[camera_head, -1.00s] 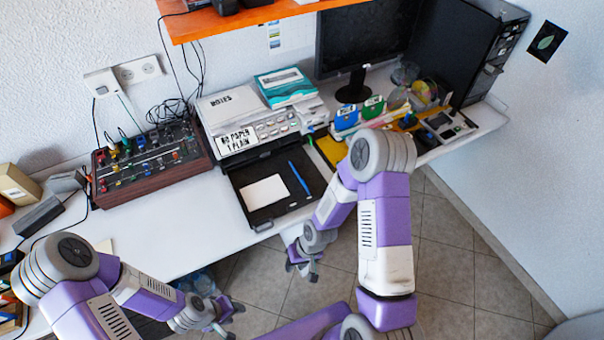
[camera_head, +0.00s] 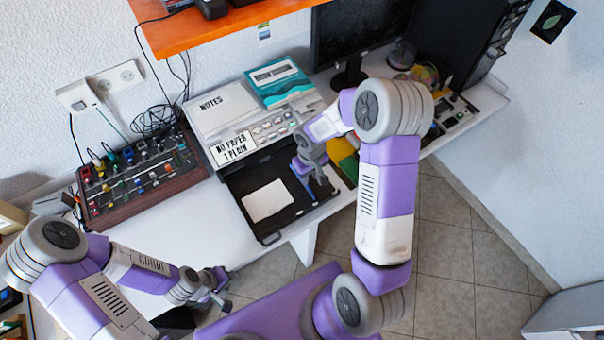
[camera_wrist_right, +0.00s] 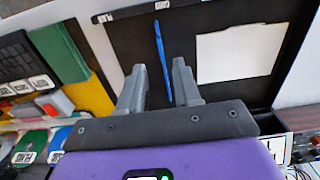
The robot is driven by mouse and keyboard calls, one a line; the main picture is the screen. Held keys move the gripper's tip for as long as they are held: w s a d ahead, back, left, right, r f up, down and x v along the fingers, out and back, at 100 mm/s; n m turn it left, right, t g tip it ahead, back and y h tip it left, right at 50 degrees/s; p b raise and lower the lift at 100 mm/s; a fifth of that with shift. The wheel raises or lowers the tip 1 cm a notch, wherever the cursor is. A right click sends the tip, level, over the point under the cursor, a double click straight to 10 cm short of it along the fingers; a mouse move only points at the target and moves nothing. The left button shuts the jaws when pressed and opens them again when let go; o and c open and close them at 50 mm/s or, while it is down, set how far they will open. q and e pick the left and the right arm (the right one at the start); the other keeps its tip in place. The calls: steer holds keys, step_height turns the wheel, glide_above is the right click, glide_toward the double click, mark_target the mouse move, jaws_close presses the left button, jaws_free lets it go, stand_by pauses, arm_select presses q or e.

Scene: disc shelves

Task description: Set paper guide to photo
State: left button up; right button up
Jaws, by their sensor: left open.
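The printer (camera_head: 262,135) bears a label reading "NO PAPER 1 PLAIN". Its black tray (camera_head: 240,185) is pulled out, with a white sheet (camera_head: 267,201) lying in it. A thin blue paper guide (camera_wrist_right: 164,55) lies on the tray beside the sheet. My right gripper (camera_head: 319,184) is over the tray's right part and largely covers the guide in the head view. In the right wrist view its fingers (camera_wrist_right: 159,80) are apart and empty, with the guide beyond and between them. My left gripper (camera_head: 220,289) is open and empty, low in front of the desk.
A teal box (camera_head: 278,82) and a notes pad (camera_head: 222,105) lie on the printer. A mixer with knobs (camera_head: 140,175) stands left of it. An orange shelf (camera_head: 215,28) hangs above. Coloured items crowd the tray's right side; bare desk lies left of the tray.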

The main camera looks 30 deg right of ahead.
steer(key=shift+f, duration=0.4)
steer(key=f, duration=0.3)
steer(key=f+b, duration=0.1)
steer(key=f, duration=0.2)
steer(key=shift+s+f, duration=0.2)
steer(key=shift+f, duration=0.05)
steer(key=shift+c, duration=0.3)
jaws_close()
stand_by(0.5)
